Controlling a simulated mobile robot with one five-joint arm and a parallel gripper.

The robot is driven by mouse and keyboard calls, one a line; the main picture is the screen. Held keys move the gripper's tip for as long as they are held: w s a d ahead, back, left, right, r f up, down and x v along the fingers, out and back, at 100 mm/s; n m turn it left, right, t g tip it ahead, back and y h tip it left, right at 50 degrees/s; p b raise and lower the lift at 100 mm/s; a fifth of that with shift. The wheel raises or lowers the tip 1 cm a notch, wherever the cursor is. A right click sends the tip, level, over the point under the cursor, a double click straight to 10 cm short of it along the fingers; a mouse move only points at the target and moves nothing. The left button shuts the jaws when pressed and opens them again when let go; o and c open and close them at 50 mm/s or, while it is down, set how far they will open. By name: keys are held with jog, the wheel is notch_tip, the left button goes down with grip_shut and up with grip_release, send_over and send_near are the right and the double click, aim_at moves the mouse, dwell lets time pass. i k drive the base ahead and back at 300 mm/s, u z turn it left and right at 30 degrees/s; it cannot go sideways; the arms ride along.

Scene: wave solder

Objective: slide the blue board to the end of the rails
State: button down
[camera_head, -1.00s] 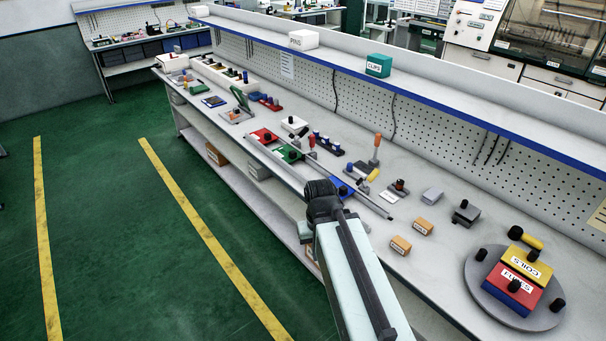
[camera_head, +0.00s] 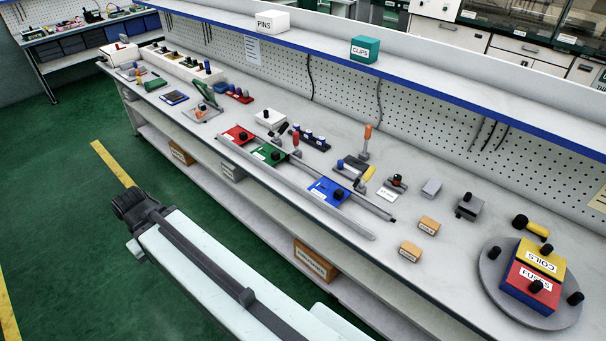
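The blue board (camera_head: 327,191) lies between two grey rails (camera_head: 303,196) on the bench, with a black knob on top. It is the rightmost of three boards; the rails run on past it to the lower right. The green board (camera_head: 268,153) and the red board (camera_head: 238,134) lie behind it to the upper left, apart from it. My gripper (camera_head: 125,204) is at the left, out over the floor in front of the bench and well away from the blue board. Its fingers are dark and small, and their opening is not clear.
The bench top (camera_head: 340,260) is clear in front of the rails' right end. Two small tan boxes (camera_head: 411,251) and a round grey turntable (camera_head: 490,267) with red and yellow bins stand to the right. An upright orange-handled tool (camera_head: 367,138) stands behind the rails. A shelf runs below the bench.

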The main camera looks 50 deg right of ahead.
aim_at(328, 191)
jog(key=z, duration=0.05)
jog(key=i, duration=1.05)
jog(key=z, duration=0.55)
jog(key=k, duration=0.8)
jog(key=z, duration=0.2)
jog(key=i, duration=0.85)
jog(key=u, duration=0.05)
